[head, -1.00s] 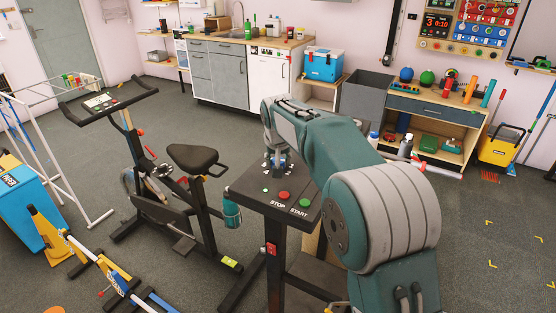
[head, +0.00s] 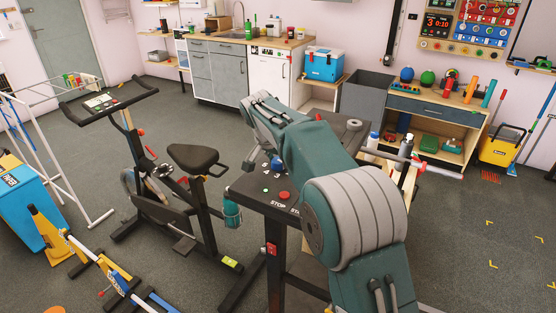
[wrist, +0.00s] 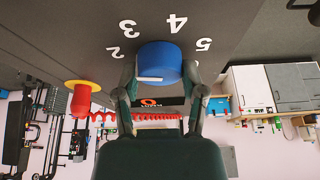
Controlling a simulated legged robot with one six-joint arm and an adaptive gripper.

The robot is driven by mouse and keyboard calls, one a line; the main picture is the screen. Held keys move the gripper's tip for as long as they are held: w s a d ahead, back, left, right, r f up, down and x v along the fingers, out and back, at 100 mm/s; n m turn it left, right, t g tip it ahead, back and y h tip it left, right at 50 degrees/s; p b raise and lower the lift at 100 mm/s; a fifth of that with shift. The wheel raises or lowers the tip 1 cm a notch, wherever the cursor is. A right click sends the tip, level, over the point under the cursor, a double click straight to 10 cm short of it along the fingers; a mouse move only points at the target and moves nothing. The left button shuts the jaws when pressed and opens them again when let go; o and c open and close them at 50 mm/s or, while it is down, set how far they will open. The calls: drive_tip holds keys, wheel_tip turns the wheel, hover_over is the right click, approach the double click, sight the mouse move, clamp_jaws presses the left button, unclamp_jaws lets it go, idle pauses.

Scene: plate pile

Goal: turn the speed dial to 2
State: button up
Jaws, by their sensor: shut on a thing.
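The blue speed dial (wrist: 160,62) sits on the dark top of a console, with the white numerals 2 (wrist: 117,53), 3, 4 and 5 around it. A white mark shows on the dial's side. My gripper (wrist: 160,78) has one finger on each side of the dial and is shut on it. In the head view, a little of the dial shows beside the wrist on the console top (head: 250,190), and my arm hides most of the rest. I cannot tell which numeral the dial's mark points to.
A red STOP button (head: 284,195) is near the console's front edge; my arm covers the START button. A red knob on a yellow base (wrist: 81,97) and a red coiled cord (wrist: 140,117) are close to the dial. An exercise bike (head: 195,160) stands left of the console.

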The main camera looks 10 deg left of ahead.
drive_tip(key=shift+s+a+f, duration=0.1)
drive_tip(key=shift+f, duration=0.15)
drive_tip(key=o, duration=1.2)
drive_tip(key=shift+c, duration=0.2)
drive_tip(key=shift+a, duration=0.15)
drive_tip(key=shift+r, duration=0.15)
drive_tip(key=shift+r, duration=0.25)
drive_tip(key=v, duration=1.1)
drive_tip(key=shift+a+r, duration=0.1)
